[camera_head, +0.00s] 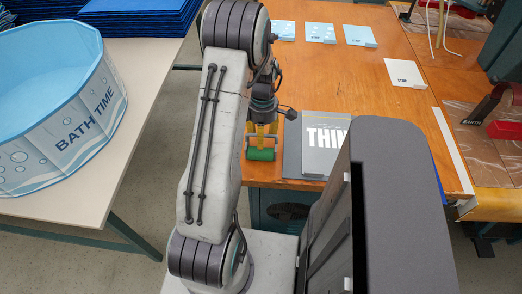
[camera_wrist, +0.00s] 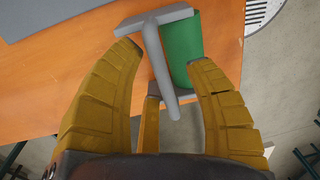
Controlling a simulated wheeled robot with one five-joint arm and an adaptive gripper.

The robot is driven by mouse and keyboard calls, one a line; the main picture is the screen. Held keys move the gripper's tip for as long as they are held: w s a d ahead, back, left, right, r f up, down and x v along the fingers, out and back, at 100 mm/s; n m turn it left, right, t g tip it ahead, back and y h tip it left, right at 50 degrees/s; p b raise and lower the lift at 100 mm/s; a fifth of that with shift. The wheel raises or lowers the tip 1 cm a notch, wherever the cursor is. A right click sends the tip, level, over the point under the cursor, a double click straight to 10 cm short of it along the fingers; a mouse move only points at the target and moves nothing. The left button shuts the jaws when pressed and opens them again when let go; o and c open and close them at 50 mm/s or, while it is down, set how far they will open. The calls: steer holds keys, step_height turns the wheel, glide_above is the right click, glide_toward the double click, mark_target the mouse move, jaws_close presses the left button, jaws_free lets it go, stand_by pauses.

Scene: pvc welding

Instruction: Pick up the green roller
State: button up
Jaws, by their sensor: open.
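The green roller (camera_head: 260,154) is at the front edge of the wooden table, just below my gripper (camera_head: 262,132) in the head view. In the wrist view the green roller (camera_wrist: 184,45) shows at the top centre, with its grey frame and bar beside it. The grey bar reaches down between the fingers without visible contact from both sides. The right fingertip is close to the lower end of the green cylinder. In the head view my arm hides part of the table around the roller.
The wooden table (camera_head: 375,85) carries a grey printed board (camera_head: 310,160) right of the roller and several small cards farther back. A pale table (camera_head: 125,170) at left holds a blue "BATH TIME" pool (camera_head: 95,110). Grey floor lies beyond the wooden table's front edge.

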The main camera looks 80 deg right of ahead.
stand_by(0.4)
jaws_close()
stand_by(0.5)
